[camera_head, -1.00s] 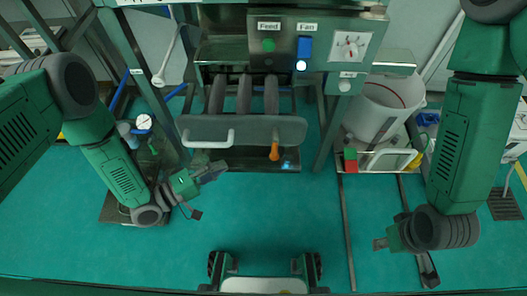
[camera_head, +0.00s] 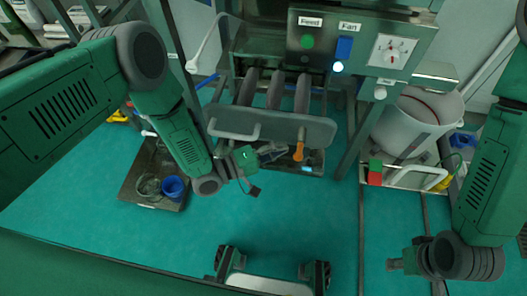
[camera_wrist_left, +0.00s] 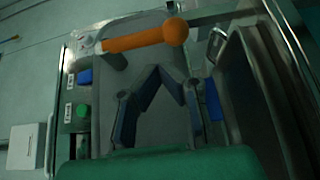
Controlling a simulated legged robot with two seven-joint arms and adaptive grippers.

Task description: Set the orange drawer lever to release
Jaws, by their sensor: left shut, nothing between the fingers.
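The orange lever (camera_head: 299,150) hangs at the right part of the grey drawer front (camera_head: 318,130), tilted slightly from vertical in the head view. In the left wrist view the orange lever (camera_wrist_left: 140,39), with its round knob, lies just beyond the fingertips. My left gripper (camera_head: 284,151) is just left of the lever in the head view, below the drawer front. In the left wrist view its fingers (camera_wrist_left: 160,68) converge to a shut tip with nothing between them, apart from the lever. My right gripper (camera_head: 391,265) is far off at the lower right; its fingers are too small to read.
The drawer's pale handle (camera_head: 236,132) is left of the lever. Above is a panel with a green Feed button (camera_head: 307,42) and a blue Fan switch (camera_head: 344,48). A white bucket (camera_head: 412,125) stands to the right. Open green floor lies in front.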

